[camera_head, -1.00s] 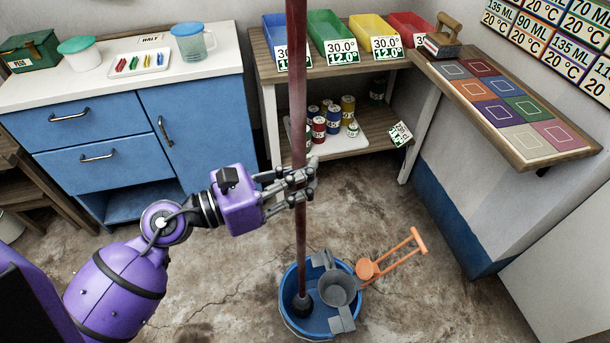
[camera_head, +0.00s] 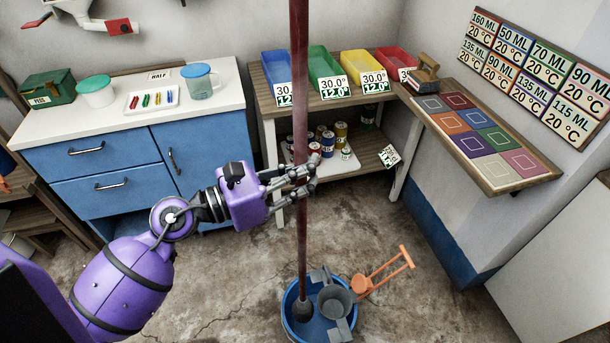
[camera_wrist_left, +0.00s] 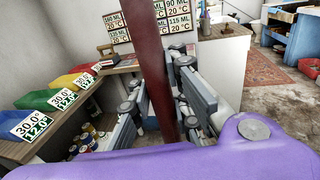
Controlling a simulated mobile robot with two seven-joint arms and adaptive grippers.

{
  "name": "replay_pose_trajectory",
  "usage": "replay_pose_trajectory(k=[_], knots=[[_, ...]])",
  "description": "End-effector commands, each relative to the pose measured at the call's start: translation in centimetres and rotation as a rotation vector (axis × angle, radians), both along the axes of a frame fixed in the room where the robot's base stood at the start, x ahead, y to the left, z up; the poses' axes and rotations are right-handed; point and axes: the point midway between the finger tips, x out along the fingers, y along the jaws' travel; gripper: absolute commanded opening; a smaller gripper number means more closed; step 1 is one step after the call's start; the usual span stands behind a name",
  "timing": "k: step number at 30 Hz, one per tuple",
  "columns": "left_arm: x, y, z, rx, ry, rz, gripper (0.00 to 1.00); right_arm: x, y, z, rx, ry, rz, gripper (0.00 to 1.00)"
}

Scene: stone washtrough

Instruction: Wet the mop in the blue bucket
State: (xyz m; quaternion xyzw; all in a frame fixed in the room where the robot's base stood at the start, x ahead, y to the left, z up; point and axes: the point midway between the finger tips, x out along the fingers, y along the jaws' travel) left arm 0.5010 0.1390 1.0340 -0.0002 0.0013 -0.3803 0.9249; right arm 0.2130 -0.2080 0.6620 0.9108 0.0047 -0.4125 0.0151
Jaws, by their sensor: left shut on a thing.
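My left gripper (camera_head: 298,180) is shut on the dark red pole of the mop (camera_head: 301,230), which stands nearly upright. The pole also shows between the fingers in the left wrist view (camera_wrist_left: 152,60). The mop's dark rounded head (camera_head: 303,310) is down inside the blue bucket (camera_head: 290,327) on the floor, on the left side of its opening. A grey wringer cup (camera_head: 335,301) sits in the bucket to the right of the head, with an orange handle (camera_head: 385,275) reaching out to the right. I cannot make out any water. My right gripper is not in view.
A blue cabinet (camera_head: 130,165) with a white top stands at the back left. A wooden shelf (camera_head: 330,180) with coloured bins and small cans stands behind the pole. A wall ledge with coloured squares (camera_head: 485,140) is at the right. Floor (camera_head: 410,312) right of the bucket is clear.

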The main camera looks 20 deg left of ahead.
Motion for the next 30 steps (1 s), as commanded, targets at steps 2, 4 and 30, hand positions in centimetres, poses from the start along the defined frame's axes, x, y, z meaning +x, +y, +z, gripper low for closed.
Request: replay_pose_trajectory(k=[2,4,30], knots=[[0.0,0.0,2.0,-0.001,-0.013,0.000,0.00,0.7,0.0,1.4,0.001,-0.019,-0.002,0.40],[0.0,0.0,2.8,-0.001,-0.015,0.000,0.00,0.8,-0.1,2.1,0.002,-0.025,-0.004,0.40],[0.0,0.0,7.3,-0.002,-0.005,0.000,0.00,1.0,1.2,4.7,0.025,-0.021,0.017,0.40]])
